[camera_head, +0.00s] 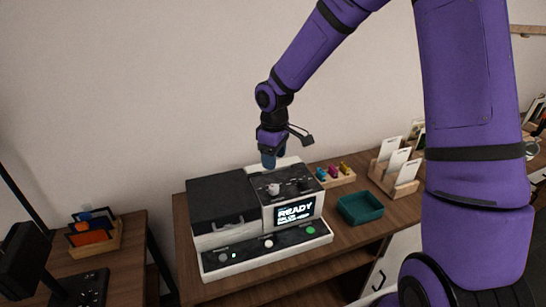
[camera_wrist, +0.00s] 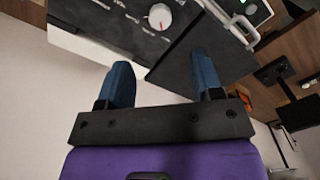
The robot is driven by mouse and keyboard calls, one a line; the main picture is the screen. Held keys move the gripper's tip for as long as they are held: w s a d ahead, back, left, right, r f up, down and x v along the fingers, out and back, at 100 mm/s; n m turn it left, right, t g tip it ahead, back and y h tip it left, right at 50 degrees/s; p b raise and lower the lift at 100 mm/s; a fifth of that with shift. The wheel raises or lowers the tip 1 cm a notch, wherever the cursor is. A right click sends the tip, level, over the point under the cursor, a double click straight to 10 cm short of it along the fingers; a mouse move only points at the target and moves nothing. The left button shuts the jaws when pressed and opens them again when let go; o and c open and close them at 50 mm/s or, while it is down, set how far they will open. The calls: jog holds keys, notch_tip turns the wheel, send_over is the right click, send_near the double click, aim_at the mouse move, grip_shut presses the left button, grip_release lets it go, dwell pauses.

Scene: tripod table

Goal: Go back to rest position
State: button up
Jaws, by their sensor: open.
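My purple arm reaches in from the right in the head view. My gripper (camera_head: 268,162) hangs just above the back of a grey and white machine (camera_head: 222,226) on a wooden table. In the wrist view, the two blue fingers of my gripper (camera_wrist: 165,85) stand apart with nothing between them. The machine's dark top and a white knob (camera_wrist: 160,16) lie beyond the fingertips. The machine's screen (camera_head: 295,212) reads READY. I cannot tell whether the fingers touch the machine.
A teal tray (camera_head: 360,208) sits right of the machine. Behind it are a wooden block with colored pieces (camera_head: 333,174) and a wooden rack with white cards (camera_head: 396,172). A side table at left holds an orange-and-black card holder (camera_head: 93,235). The wall is close behind.

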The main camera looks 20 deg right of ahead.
jog(key=s+d+r+m+t+h, duration=0.1)
jog(key=s+d+r+m+t, duration=0.15)
jog(key=s+r, duration=0.8)
jog(key=s+d+r+m+t, duration=0.1)
jog(key=s+d+r+m, duration=0.25)
jog(key=s+r, duration=0.65)
jog(key=s+r+m+t+y, duration=0.1)
jog(key=s+r+m, duration=0.2)
jog(key=s, duration=0.6)
jog(key=shift+d+r+t, duration=0.2)
jog(key=shift+d+t, duration=0.15)
jog(key=shift+d, duration=0.1)
jog(key=shift+w, duration=0.1)
dwell(0.4)
